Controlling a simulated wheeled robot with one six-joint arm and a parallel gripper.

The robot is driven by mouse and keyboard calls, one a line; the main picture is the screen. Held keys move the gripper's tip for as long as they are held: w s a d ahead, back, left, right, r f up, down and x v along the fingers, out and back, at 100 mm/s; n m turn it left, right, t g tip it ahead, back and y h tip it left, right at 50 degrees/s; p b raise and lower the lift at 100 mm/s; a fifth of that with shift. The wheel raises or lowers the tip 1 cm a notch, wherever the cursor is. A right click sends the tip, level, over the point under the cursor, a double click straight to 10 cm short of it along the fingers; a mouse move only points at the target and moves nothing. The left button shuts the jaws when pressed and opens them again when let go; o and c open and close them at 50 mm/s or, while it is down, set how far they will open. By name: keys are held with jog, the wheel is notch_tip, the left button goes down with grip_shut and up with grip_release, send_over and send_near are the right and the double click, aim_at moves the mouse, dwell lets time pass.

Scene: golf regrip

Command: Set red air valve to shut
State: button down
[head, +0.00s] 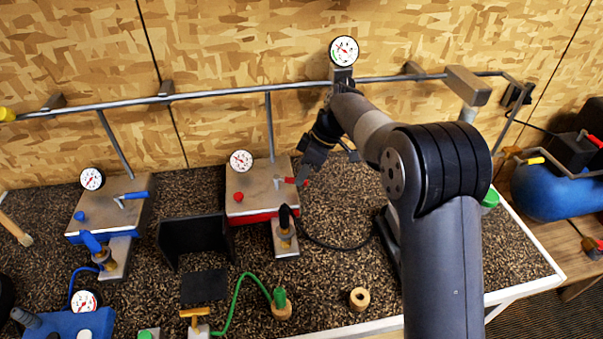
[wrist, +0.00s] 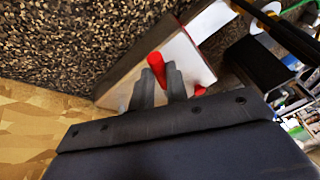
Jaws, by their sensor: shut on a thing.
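The red air valve is a small red lever handle (head: 290,180) on the right part of the top of a silver box with a red base (head: 248,187). The box also carries a dial gauge (head: 241,161) and a red button (head: 238,197). My gripper (head: 309,170) reaches down from the right to the handle. In the wrist view, the red handle (wrist: 156,63) sits between the two dark fingers of my gripper (wrist: 160,78), which are shut on it. The fingers hide part of the handle. The gauge needle is too small to read surely.
A silver box with a blue lever (head: 133,195) stands at the left. A metal pipe (head: 220,89) with a gauge (head: 343,50) runs along the wall behind. A black bracket (head: 190,232) stands between the boxes. A wooden ring (head: 359,298) lies on the speckled counter near the front.

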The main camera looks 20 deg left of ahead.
jog(key=shift+w+a+n+g+p, duration=0.1)
jog(key=shift+w+n+g+p, duration=0.3)
jog(key=shift+n, duration=0.3)
jog(key=c, duration=1.4)
grip_release()
jog(key=v, duration=0.7)
jog(key=shift+w+r+b, duration=0.1)
jog(key=shift+r+b, duration=0.25)
jog(key=shift+c, duration=0.4)
